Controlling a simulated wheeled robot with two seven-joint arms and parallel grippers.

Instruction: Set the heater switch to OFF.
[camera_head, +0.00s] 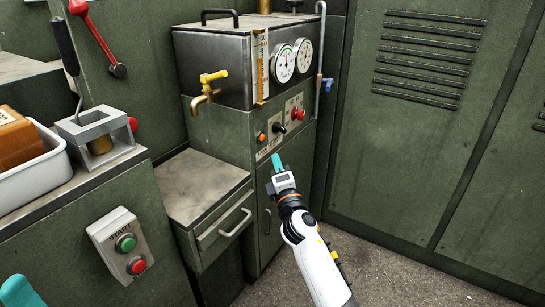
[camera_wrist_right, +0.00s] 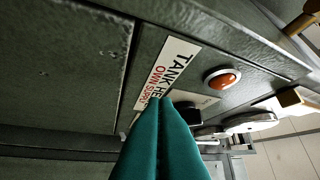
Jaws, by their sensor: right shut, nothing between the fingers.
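The heater panel (camera_head: 270,144) is on the front of the green cabinet, below the steel tank. It carries an orange lamp (camera_head: 261,137) and a black switch (camera_head: 279,128). In the right wrist view a label reading "TANK HE… OWN SUPP…" (camera_wrist_right: 165,75) lies beside the orange lamp (camera_wrist_right: 222,80). The black switch there is partly hidden behind my fingertips, and its setting cannot be read. My right gripper (camera_head: 276,160) is shut and empty, its teal tips just below the panel; contact cannot be told. A teal piece of my left gripper (camera_head: 18,290) shows at the lower left corner.
A red control (camera_head: 297,115) sits right of the black switch. The brass tap (camera_head: 207,88) and a drawer unit (camera_head: 205,190) are to the left. A START box (camera_head: 122,245) is on the nearer cabinet. Green lockers (camera_head: 410,150) stand at the right.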

